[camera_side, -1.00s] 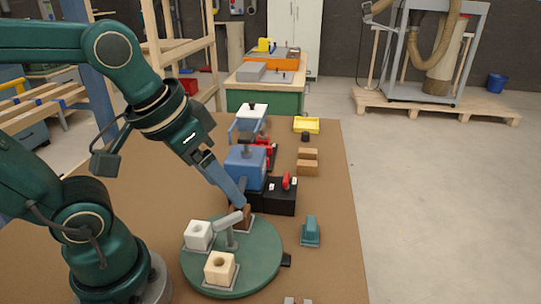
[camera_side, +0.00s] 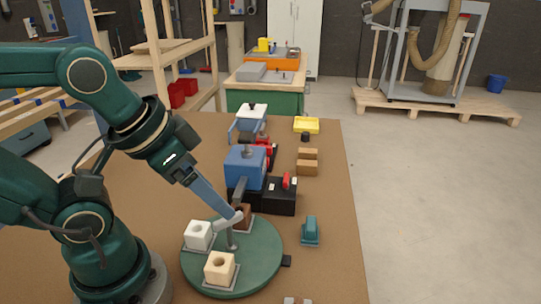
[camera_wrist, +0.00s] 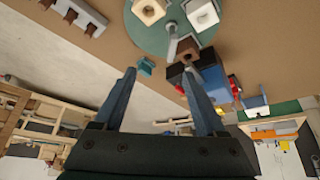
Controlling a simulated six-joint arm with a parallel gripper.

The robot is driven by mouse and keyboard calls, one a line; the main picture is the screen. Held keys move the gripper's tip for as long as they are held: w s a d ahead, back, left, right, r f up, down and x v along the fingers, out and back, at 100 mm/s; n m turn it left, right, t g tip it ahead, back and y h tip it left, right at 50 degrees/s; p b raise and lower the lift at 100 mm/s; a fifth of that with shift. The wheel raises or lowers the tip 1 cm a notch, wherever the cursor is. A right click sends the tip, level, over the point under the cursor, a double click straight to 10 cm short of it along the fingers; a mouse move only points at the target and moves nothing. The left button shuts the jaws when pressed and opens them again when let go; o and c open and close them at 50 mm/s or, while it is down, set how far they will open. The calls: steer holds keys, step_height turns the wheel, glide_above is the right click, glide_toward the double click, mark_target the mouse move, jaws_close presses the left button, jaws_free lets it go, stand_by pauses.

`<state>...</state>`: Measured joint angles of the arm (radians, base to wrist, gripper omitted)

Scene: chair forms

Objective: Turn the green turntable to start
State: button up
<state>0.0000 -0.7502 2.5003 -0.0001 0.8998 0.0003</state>
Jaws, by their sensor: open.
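The round green turntable (camera_side: 255,272) lies flat on the brown table and shows at the top of the wrist view (camera_wrist: 150,42). A white block (camera_side: 198,236), a cream block with a hole (camera_side: 219,268) and a brown block (camera_side: 243,214) sit around its rim. A grey handle (camera_side: 232,238) on a post stands near its middle. My gripper (camera_wrist: 158,72) is open, with nothing between its fingers in the wrist view. In the side view its fingertips (camera_side: 236,212) appear close to the handle and brown block; I cannot tell whether they touch.
A blue machine on a black base (camera_side: 270,195) stands directly behind the turntable. A teal block (camera_side: 310,230) is to its right, with wooden blocks (camera_side: 307,162) and a yellow tray (camera_side: 306,125) further back.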

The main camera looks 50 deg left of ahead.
steer(key=shift+s, duration=0.1)
steer(key=c, duration=0.3)
steer(key=w+g, duration=0.1)
steer(key=g, duration=0.1)
steer(key=w+a+g, duration=0.1)
steer(key=g, duration=0.1)
steer(key=shift+w+a+f, duration=0.15)
steer(key=shift+w, duration=0.25)
steer(key=shift+c, duration=0.2)
steer(key=shift+w+a+f+g, duration=0.25)
steer(key=shift+w+f+g, duration=0.1)
steer(key=shift+f+g, duration=0.3)
steer(key=shift+f, duration=0.4)
glide_above(230, 235)
steer(key=shift+w+a+f, duration=0.1)
steer(key=shift+a+f, duration=0.05)
steer(key=shift+f, duration=1)
steer(key=shift+a+f, duration=0.15)
steer(key=shift+f, duration=1)
